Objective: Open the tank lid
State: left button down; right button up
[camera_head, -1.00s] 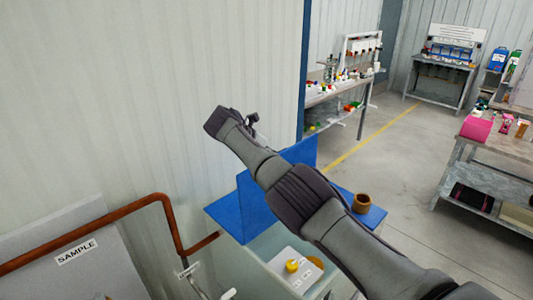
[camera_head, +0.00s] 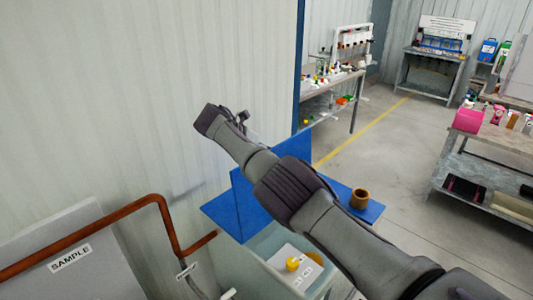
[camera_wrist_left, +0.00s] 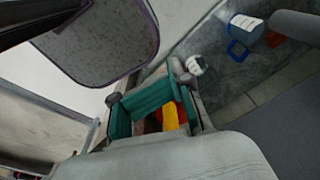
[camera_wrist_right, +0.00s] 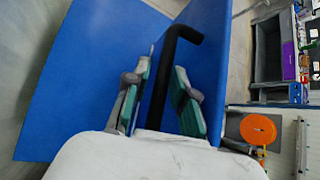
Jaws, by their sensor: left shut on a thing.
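The blue tank lid shows in the head view as an upright blue panel (camera_head: 243,205) between flat blue parts, one at the left (camera_head: 219,213) and one at the right (camera_head: 372,212). My arm crosses in front and hides part of it. In the right wrist view a black bent handle (camera_wrist_right: 162,85) stands by the blue panel (camera_wrist_right: 212,60). My right gripper (camera_wrist_right: 160,100) has its green pads on either side of the handle, with gaps showing. My left gripper (camera_wrist_left: 150,110) has a yellow-and-red thing (camera_wrist_left: 170,117) between its pads. It is not seen in the head view.
A brown cup (camera_head: 359,198) stands on the right blue part. A white panel with a yellow knob (camera_head: 292,263) lies below. A copper pipe (camera_head: 120,213) runs at the left by a SAMPLE sign (camera_head: 70,258). Workbenches stand behind, with open floor between.

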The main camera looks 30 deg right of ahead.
pick_arm(q)
jog(key=shift+a, duration=0.15)
pick_arm(e)
jog(key=shift+r, duration=0.15)
pick_arm(q)
jog(key=shift+w, duration=0.15)
pick_arm(e)
jog(key=v, duration=0.7)
jog(key=shift+a, duration=0.15)
